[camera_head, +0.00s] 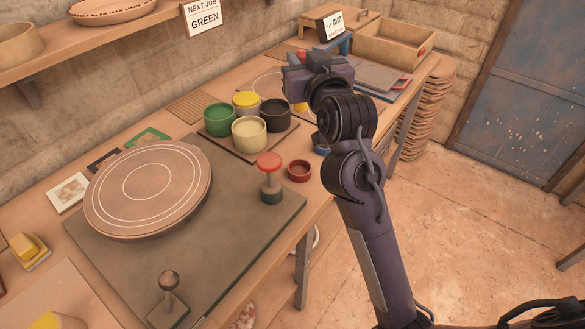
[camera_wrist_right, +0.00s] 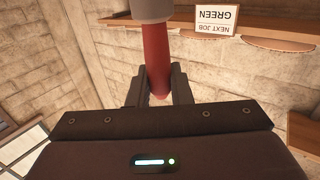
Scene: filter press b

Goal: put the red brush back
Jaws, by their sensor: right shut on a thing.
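My right gripper (camera_wrist_right: 158,88) is shut on the red brush (camera_wrist_right: 156,50) by its red handle, as the right wrist view shows. A pale grey part of the brush is at the top edge of that view, and its far end is out of frame. In the head view my right gripper (camera_head: 303,75) is over the far part of the bench. The brush is mostly hidden there, and I cannot tell which small bit of colour beside the gripper belongs to it. My left gripper is not in view.
Green (camera_head: 219,119), yellow, cream (camera_head: 249,134) and black (camera_head: 274,114) pots stand close together on a dark mat. A round disc (camera_head: 148,188), a red-topped stamp (camera_head: 270,172) and a small red dish (camera_head: 299,170) are nearer. A wooden tray (camera_head: 393,50) stands at the far end.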

